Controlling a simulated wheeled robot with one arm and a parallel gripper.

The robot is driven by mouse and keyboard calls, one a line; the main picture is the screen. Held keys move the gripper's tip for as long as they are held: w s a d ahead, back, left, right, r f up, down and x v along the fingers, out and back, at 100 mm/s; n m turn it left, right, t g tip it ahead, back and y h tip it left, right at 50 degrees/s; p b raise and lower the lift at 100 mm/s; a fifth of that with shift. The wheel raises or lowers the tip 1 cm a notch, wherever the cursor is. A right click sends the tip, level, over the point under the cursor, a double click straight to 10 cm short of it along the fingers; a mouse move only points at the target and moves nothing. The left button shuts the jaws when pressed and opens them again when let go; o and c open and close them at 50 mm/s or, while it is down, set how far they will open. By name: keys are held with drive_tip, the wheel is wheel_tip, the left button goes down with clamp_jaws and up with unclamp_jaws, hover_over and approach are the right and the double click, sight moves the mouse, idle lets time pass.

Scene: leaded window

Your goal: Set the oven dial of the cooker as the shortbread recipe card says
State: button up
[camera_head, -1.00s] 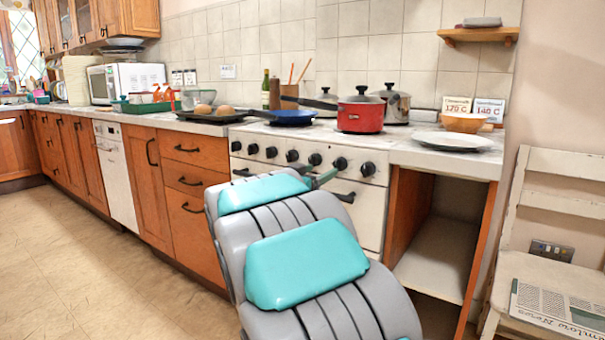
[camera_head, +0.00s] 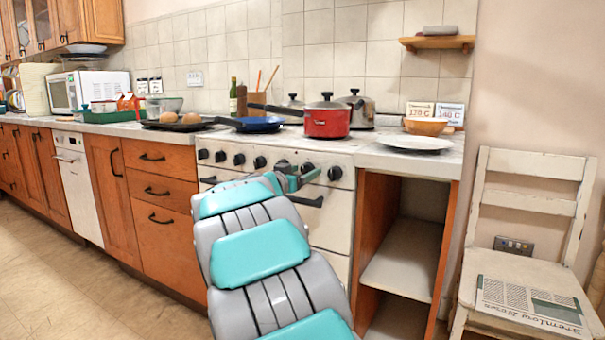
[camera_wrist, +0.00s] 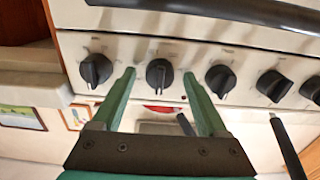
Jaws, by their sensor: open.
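The white cooker (camera_head: 330,228) has a row of black dials along its front panel. My gripper (camera_head: 297,180) is at the right part of that row. In the wrist view my gripper (camera_wrist: 159,76) is open, with its green fingers on either side of a black dial (camera_wrist: 159,74), second from the left there. Whether they touch it I cannot tell. The dial's marks are too small to read. Two recipe cards stand behind the right counter: the left card (camera_head: 420,110) appears to read 170 C, the right card (camera_head: 450,113) 140 C. Their titles are not legible.
A red pot (camera_head: 328,122) and a blue pan (camera_head: 248,124) stand on the hob. An oven handle (camera_head: 306,200) runs below the dials. A wooden bowl (camera_head: 425,126) and white plate (camera_head: 416,143) are on the right counter. A white chair (camera_head: 530,265) stands at right.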

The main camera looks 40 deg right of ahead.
drive_tip(key=shift+c, duration=0.2)
clamp_jaws()
idle(0.4)
